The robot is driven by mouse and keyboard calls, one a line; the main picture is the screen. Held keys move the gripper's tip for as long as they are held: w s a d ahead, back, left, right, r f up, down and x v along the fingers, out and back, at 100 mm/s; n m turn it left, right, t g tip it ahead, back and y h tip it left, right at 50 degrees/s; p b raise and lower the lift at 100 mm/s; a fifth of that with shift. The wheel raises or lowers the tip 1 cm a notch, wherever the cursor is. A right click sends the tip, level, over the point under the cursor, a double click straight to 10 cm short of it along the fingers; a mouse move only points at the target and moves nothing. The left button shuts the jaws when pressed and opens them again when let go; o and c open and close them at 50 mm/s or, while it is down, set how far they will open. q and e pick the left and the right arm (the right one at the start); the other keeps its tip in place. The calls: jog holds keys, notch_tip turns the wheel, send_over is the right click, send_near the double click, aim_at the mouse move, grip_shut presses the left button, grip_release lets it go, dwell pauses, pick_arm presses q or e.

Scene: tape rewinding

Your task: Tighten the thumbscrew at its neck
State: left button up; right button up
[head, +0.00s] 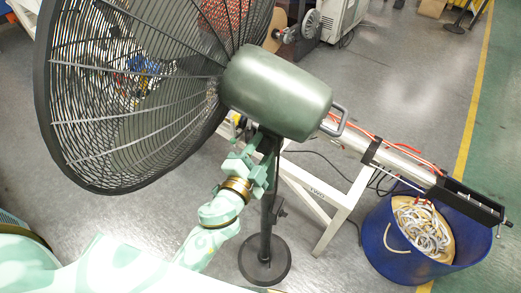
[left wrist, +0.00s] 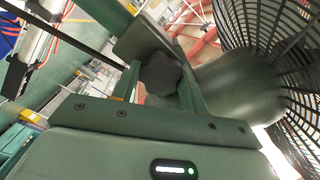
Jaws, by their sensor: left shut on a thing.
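A large pedestal fan stands in the head view, with its dark wire cage (head: 110,165) at the upper left. Its grey-green motor housing (head: 275,92) sits above a dark pole (head: 266,215) and a round base (head: 264,262). My left gripper (head: 258,160) is at the fan's neck, just under the housing. In the left wrist view a dark rounded knob, the thumbscrew (left wrist: 160,74), sits between the two fingers, which are shut on it. The housing (left wrist: 238,85) is beside it. In the head view my gripper hides the thumbscrew. My right gripper is not in view.
A blue bin (head: 385,240) with coiled rope or tape stands at the lower right. A white frame (head: 335,215) carries a long cylinder device (head: 410,170) that reaches over the bin. Cables lie behind the pole. Grey floor is open around the fan's base.

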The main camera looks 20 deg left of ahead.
pick_arm(q)
jog(key=m, duration=0.5)
jog(key=shift+m, duration=0.4)
dwell(0.3)
jog(key=o, duration=1)
jog(key=s+b, duration=0.2)
jog(key=s, duration=0.3)
jog(key=s+a+b, duration=0.1)
jog(key=s+b, duration=0.2)
jog(key=s, duration=0.2)
jog(key=s+a+b, duration=0.1)
jog(key=s+b, duration=0.2)
jog(key=s, duration=0.3)
jog(key=shift+s+a, duration=0.1)
